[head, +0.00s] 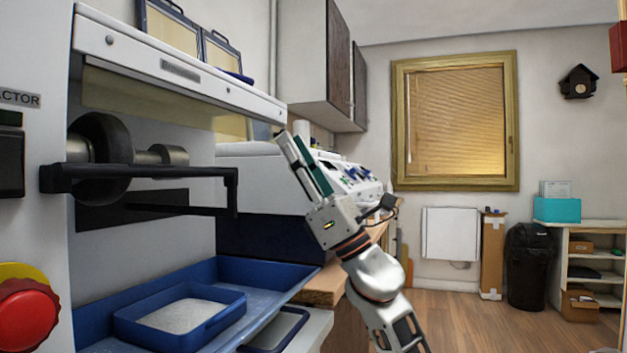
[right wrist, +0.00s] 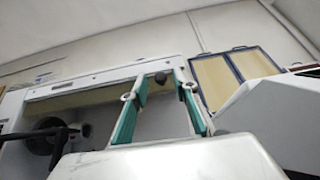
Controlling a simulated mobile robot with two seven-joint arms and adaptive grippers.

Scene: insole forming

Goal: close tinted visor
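The tinted visor (head: 150,100) shows as a yellowish see-through strip under the white front bar (head: 180,66) of the machine. It is raised, and the work space below it is open. The strip and bar also show in the right wrist view, the tinted strip (right wrist: 68,104) being left of my fingers. My right gripper (head: 290,142) is at the right end of the bar, pointing up. I cannot tell whether a finger touches the bar. My left gripper is out of view.
A black handle bar (head: 150,172) and a grey round shaft stand inside the opening. A blue tray (head: 230,318) holding pale granules sits in a larger blue tray below. A red button (head: 27,315) is at the lower left. Cabinets (head: 318,55) hang behind my right gripper.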

